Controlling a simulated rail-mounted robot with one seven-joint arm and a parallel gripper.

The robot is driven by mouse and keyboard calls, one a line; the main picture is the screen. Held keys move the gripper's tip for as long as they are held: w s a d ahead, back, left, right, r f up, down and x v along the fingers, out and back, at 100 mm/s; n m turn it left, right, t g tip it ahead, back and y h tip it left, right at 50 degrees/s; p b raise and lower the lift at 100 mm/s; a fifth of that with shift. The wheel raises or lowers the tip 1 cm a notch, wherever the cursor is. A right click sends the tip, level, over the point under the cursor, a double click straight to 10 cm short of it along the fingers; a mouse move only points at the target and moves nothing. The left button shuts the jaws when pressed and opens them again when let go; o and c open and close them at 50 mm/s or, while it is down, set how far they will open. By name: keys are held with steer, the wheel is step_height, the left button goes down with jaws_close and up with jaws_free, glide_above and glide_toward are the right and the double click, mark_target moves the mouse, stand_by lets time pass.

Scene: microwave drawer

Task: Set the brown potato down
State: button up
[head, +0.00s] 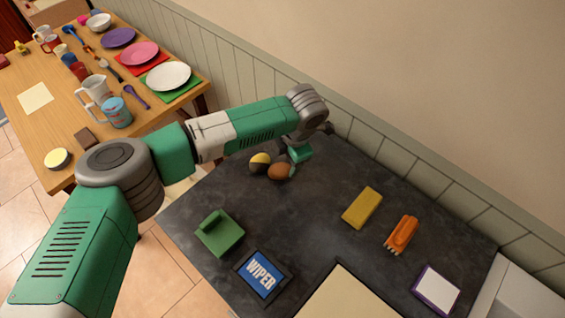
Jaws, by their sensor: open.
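The brown potato (279,171) rests on the dark countertop (330,235), near its far left part by the wall. My gripper (292,168) is at the potato's right side, low over the counter. It is open; its fingers are small and partly hidden, so I cannot tell whether a finger still touches the potato.
A yellow and black round object (259,161) lies left of the potato, close to it. Mid-counter is clear.

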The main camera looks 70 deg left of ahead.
steer(key=v, duration=0.6)
